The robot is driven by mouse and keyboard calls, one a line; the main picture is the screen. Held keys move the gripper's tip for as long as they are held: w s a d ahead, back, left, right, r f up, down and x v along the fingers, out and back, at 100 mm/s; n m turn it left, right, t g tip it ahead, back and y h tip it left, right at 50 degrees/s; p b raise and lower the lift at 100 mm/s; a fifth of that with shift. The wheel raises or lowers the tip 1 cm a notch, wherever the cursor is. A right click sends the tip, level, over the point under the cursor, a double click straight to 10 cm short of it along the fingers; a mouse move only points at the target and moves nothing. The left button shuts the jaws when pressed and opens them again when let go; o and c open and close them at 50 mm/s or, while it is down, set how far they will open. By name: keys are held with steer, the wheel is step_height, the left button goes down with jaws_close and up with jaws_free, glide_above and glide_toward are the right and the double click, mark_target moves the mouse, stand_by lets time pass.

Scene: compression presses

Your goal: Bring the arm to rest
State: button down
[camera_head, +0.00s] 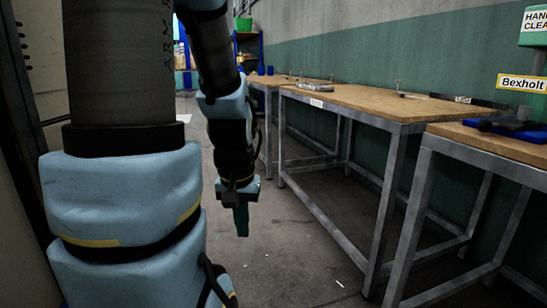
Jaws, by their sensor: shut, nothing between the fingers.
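My arm hangs down from the top left of the head view, with large dark and light blue links close to the camera. My gripper (241,222) is at its lower end, pointing down over the open floor, left of the workbenches. Its dark green fingers are close together, shut, with nothing visible between them. It touches nothing that I can see.
A wooden-topped workbench (360,104) with a metal frame stands to the right. A nearer bench (500,146) carries a blue item (520,131). A blue shelf (248,47) with a green bucket (243,24) stands far back. The grey floor (280,255) is mostly clear.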

step_height(320, 180, up, 26)
steer(key=p, duration=2.3)
steer(key=shift+r+p, duration=0.15)
steer(key=shift+p, duration=0.25)
